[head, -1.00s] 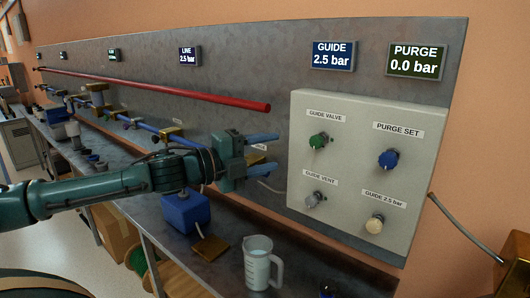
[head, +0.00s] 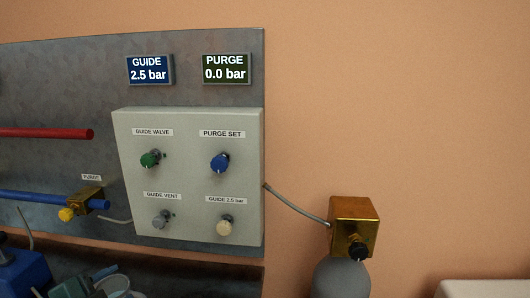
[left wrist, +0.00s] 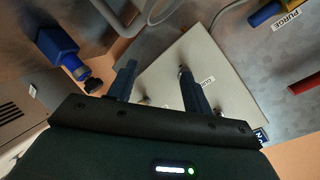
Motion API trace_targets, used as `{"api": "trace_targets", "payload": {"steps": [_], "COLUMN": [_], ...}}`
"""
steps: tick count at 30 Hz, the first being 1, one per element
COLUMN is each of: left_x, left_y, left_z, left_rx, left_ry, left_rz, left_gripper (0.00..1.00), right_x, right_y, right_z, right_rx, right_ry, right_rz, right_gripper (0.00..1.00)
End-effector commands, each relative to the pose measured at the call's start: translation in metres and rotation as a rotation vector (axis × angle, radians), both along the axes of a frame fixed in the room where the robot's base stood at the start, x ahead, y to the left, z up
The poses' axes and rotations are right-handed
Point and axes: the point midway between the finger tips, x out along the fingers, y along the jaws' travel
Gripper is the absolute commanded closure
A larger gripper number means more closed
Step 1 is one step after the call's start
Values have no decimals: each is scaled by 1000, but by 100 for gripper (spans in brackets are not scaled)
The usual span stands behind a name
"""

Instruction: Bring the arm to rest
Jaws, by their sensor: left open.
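My left gripper shows in the left wrist view (left wrist: 158,72) with its two blue fingers apart and nothing visible between them. The pale control panel (left wrist: 165,80) lies beyond the fingers there; whether they touch it I cannot tell. Most of the arm is out of frame. My right gripper is in neither view.
The panel carries several knobs, including a green one (head: 150,159) and a blue one (head: 220,162). A brass purge valve (head: 88,199) sits on the blue pipe. A blue block (head: 22,272) stands at lower left. A brass regulator (head: 354,226) tops a grey cylinder (head: 341,280) at right.

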Motion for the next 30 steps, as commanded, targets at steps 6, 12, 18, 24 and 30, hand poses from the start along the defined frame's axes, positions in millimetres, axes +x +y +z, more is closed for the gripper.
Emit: {"api": "trace_targets", "payload": {"steps": [6,12,18,24,30], "left_x": [-82,-142,-188,-224,-201], "left_y": [-34,-56,-75,-91,-102], "left_z": [-94,-130,-147,-155,-170], "left_rx": [-264,-393,-480,-546,-591], "left_ry": [372,605,779,909,816], "left_rz": [302,498,641,748,666], "left_gripper": [50,50,50,50,50], "right_x": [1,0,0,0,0], "right_y": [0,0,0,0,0], "right_z": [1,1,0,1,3], "right_rx": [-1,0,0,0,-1], "right_ry": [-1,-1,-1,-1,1], "right_rz": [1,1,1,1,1], "right_gripper": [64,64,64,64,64]}}
